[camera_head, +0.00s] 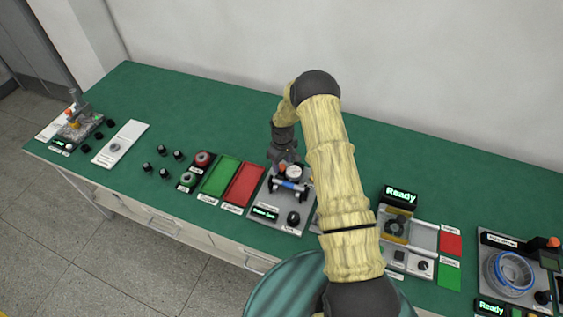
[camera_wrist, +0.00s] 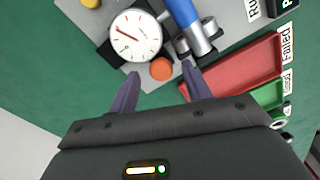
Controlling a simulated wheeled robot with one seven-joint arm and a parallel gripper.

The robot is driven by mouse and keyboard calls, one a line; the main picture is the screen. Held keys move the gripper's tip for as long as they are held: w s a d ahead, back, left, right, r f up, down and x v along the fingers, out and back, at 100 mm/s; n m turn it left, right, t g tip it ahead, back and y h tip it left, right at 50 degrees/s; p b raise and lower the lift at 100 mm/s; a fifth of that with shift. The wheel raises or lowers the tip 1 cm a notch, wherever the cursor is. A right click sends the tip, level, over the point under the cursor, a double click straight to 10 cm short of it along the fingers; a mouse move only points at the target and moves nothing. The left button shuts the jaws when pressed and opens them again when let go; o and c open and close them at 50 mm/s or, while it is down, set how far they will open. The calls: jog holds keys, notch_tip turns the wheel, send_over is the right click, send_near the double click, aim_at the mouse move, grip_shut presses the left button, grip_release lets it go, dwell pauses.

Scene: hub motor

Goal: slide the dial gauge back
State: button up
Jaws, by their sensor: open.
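The dial gauge (camera_wrist: 136,35) has a round white face with a red needle and sits on a grey station plate; it also shows in the head view (camera_head: 294,171). An orange round knob (camera_wrist: 161,69) lies beside its rim. My gripper (camera_wrist: 160,73) is open and empty, its two dark fingers apart. In the wrist view the orange knob appears between the fingertips; I cannot tell the height gap. In the head view my gripper (camera_head: 284,158) is over the back of the gauge station, partly hidden by my wrist. A blue cylinder (camera_wrist: 181,12) lies beside the gauge on metal rollers.
A red Failed tray (camera_wrist: 240,70) and a green Good tray (camera_wrist: 262,94) lie beside the station. The green table (camera_head: 230,105) is clear behind.

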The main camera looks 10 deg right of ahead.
jog(key=shift+f, duration=0.55)
